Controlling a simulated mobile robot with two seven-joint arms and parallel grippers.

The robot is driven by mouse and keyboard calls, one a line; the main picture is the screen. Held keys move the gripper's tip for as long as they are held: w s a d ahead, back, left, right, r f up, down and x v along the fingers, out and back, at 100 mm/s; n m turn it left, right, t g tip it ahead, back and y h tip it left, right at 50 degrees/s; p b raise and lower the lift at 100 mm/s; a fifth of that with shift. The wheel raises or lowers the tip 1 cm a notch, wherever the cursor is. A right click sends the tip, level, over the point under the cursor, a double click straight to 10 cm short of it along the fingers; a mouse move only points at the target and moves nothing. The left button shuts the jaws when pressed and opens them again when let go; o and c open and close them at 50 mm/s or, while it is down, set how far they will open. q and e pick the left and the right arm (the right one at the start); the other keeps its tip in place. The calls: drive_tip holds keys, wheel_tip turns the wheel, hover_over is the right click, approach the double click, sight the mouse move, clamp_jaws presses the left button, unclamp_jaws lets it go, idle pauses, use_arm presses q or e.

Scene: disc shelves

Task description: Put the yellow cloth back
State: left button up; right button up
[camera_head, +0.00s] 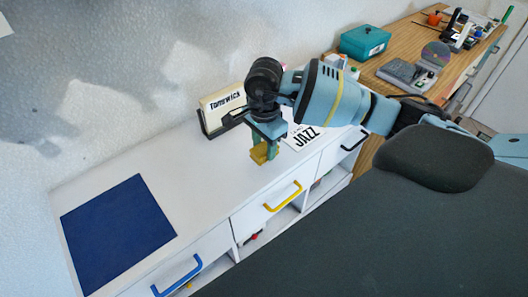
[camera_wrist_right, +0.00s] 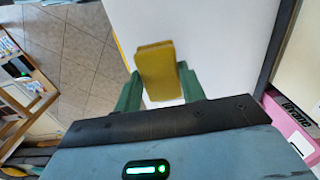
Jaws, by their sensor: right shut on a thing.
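The yellow cloth (camera_head: 258,155) is a small folded pad between the fingertips of my right gripper (camera_head: 266,146), over the white cabinet top near its front edge. In the right wrist view the cloth (camera_wrist_right: 157,70) stands out between the two green fingers of the right gripper (camera_wrist_right: 160,88), which is shut on it. I cannot tell whether the cloth touches the cabinet top (camera_head: 215,168). My left gripper is not in view.
A dark blue mat (camera_head: 117,232) lies at the left, with clear white surface between. Behind the gripper are a "Tomswick" holder (camera_head: 222,106) and a "JAZZ" card (camera_head: 303,137). Drawers have blue, yellow (camera_head: 284,196) and black handles. A wooden bench (camera_head: 393,52) holds a teal box (camera_head: 364,42).

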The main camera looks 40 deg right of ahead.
sight(264, 147)
drive_tip(key=shift+w+d, duration=0.1)
drive_tip(key=shift+w, duration=0.15)
drive_tip(key=shift+f, duration=1.8)
drive_tip(key=shift+s+f, duration=0.1)
drive_tip(key=o, duration=0.9)
wheel_tip(264, 147, up, 12)
drive_tip(key=shift+r, duration=0.15)
